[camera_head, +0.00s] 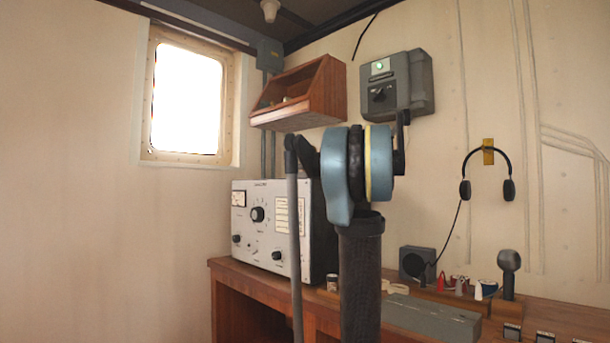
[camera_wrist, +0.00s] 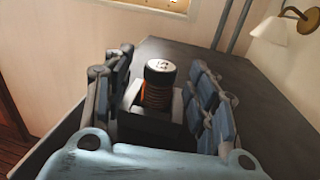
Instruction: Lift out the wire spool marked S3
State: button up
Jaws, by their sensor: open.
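In the wrist view a wire spool (camera_wrist: 158,95) with copper-coloured winding and a pale, marked cap stands upright in a dark block-like holder (camera_wrist: 150,128). The mark on the cap is too small to read. My gripper (camera_wrist: 162,62) is open, with one blue-grey finger to the left of the spool and one to the right. The fingers look apart from the spool. In the head view my arm hides the gripper and this spool.
The holder stands on a dark flat surface (camera_wrist: 215,65), with a wall lamp (camera_wrist: 285,22) at the right. In the head view a grey radio set (camera_head: 268,228) stands on the wooden desk (camera_head: 260,285) behind my arm. A wooden shelf box (camera_head: 298,95) hangs above it.

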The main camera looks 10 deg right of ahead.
jog(key=shift+x, duration=1)
jog(key=c, duration=1.2)
notch_tip(320, 180, up, 10)
jog(key=shift+r, duration=0.1)
